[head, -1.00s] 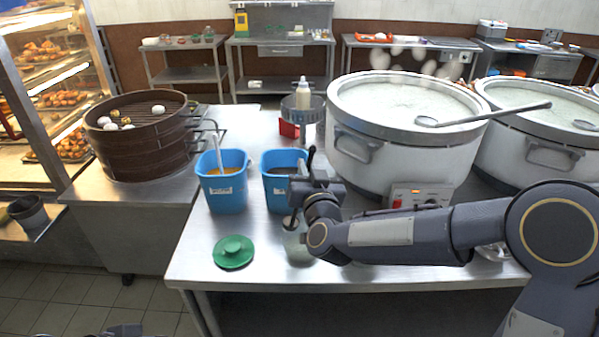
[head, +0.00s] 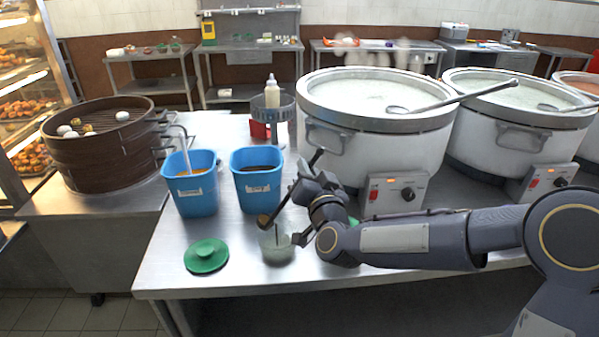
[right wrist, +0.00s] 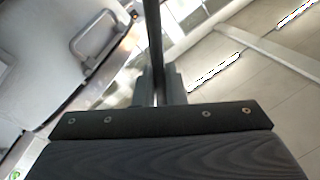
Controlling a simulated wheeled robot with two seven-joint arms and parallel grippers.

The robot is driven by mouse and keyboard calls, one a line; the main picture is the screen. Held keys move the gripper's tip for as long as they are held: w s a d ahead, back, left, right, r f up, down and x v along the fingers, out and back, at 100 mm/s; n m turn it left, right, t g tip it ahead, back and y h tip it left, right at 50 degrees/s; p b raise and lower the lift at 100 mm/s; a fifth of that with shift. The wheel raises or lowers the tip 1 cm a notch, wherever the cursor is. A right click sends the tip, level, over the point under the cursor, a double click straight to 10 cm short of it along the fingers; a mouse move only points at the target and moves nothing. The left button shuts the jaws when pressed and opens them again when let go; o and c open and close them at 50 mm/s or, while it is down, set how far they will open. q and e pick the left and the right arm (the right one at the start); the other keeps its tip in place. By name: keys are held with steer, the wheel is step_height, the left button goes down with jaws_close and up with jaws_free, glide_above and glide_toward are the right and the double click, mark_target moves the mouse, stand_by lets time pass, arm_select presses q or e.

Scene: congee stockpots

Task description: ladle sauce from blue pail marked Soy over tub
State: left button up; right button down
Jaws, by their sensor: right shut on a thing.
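Two blue pails stand side by side on the steel table. The right pail (head: 258,193) holds dark sauce; the left pail (head: 193,196) holds orange sauce and a pale ladle (head: 184,148). Both have white labels too small to read surely. My right gripper (head: 306,184) is shut on a dark ladle (head: 283,202), whose handle also shows between the fingers in the right wrist view (right wrist: 153,45). The ladle is tilted, its bowl low at the left, above the rim of the small translucent tub (head: 276,252). The bowl's contents are unclear. My left gripper is out of view.
A green lid (head: 206,256) lies left of the tub. Large white stockpots (head: 375,150) stand at the right, behind my right arm. A brown steamer (head: 100,150) is at the left. A bottle (head: 271,92) stands in a grey basket behind the pails.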

steer(key=d+f+m+h+b, duration=0.1)
steer(key=d+f+m+b, duration=0.2)
steer(key=b, duration=0.4)
steer(key=d+f+m+b, duration=0.4)
steer(key=f+b, duration=0.1)
steer(key=b, duration=0.2)
steer(key=d+f+m+t+h+b, duration=0.1)
steer(key=d+f+m+b, duration=0.3)
steer(key=b, duration=0.3)
steer(key=shift+f+m+h+b, duration=0.1)
steer(key=shift+m+h+b, duration=0.2)
steer(key=shift+b, duration=0.05)
stand_by(1.0)
stand_by(1.2)
step_height(320, 180, up, 6)
steer(key=p, duration=0.4)
stand_by(0.3)
steer(key=shift+d, duration=0.1)
